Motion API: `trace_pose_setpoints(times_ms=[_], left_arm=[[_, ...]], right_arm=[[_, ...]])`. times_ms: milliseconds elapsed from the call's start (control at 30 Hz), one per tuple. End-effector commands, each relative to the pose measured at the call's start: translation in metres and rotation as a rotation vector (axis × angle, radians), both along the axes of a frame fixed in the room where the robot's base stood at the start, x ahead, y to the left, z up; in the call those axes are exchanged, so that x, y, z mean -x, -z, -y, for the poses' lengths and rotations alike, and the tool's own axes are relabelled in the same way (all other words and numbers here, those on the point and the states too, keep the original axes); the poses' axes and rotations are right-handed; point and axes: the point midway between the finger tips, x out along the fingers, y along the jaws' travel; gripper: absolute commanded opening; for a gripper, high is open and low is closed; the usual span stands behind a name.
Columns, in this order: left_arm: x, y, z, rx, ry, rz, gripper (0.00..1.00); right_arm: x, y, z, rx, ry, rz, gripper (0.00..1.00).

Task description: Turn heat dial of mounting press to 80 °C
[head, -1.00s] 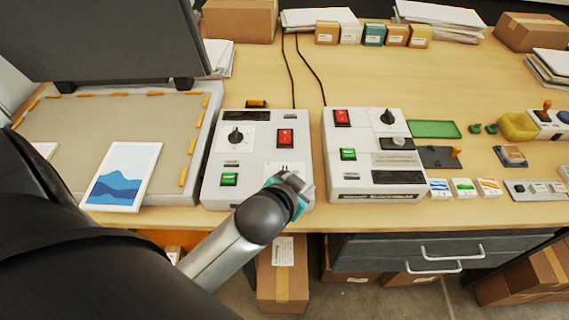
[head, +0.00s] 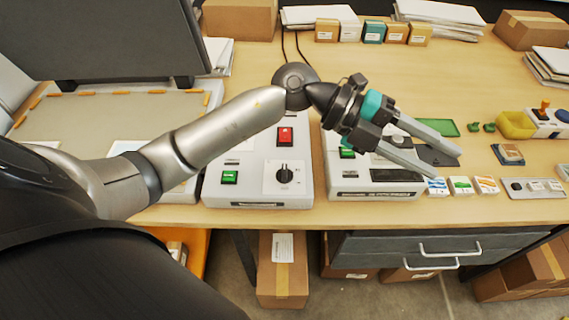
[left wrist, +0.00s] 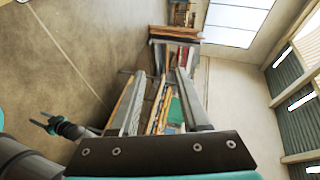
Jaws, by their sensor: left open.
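Two light grey control boxes stand side by side on the table; I cannot tell from labels which carries the heat dial. The left box (head: 255,190) shows a black dial (head: 285,175) on a white plate, a red switch (head: 285,136) and a green switch (head: 229,177); its upper dial is hidden by my left arm. The right box (head: 345,179) is largely covered by my left gripper (head: 446,163), so its dial is hidden. That gripper is open and empty, above and to the right of the right box. A second gripper (left wrist: 48,124) shows small in the left wrist view; its opening is unclear.
A flat press bed (head: 90,118) with a raised dark lid (head: 110,40) is at left. Small cartons, paper stacks, sample cards (head: 462,186), a green tray (head: 436,128) and a yellow bin (head: 515,126) lie around. Drawers (head: 430,250) are below the front edge.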

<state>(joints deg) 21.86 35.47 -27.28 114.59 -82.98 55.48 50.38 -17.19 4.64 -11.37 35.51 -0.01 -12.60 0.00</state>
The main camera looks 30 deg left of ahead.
Motion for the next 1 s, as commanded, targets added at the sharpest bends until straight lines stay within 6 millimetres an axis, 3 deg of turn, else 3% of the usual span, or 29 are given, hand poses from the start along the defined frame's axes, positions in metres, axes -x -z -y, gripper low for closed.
trace_pose_setpoints(times_ms=[167, 233, 400, 500, 600, 767, 1000], left_arm=[[-0.007, 0.053, -0.061, -0.479, 0.048, -0.050, 0.46], [-0.012, 0.069, -0.096, -0.663, 0.027, -0.097, 0.46], [-0.021, 0.081, -0.182, -1.023, -0.079, -0.228, 0.46], [-0.021, 0.078, -0.219, -1.160, -0.143, -0.293, 0.46], [-0.020, 0.074, -0.241, -1.241, -0.186, -0.336, 0.46], [-0.018, 0.079, -0.252, -1.283, -0.209, -0.363, 0.46], [-0.017, 0.122, -0.251, -1.280, -0.203, -0.366, 0.46]], right_arm=[[-0.001, -0.002, 0.000, 0.000, 0.000, 0.001, 0.50], [0.000, -0.002, 0.000, 0.000, 0.000, 0.001, 0.50], [-0.001, -0.002, 0.000, 0.000, 0.000, 0.001, 0.50], [-0.001, -0.002, 0.000, 0.000, 0.000, 0.001, 0.50], [-0.001, -0.002, 0.000, 0.000, -0.001, 0.001, 0.50], [-0.001, -0.003, 0.000, -0.001, -0.001, 0.001, 0.50], [-0.001, -0.004, -0.001, -0.001, -0.001, 0.001, 0.50]])
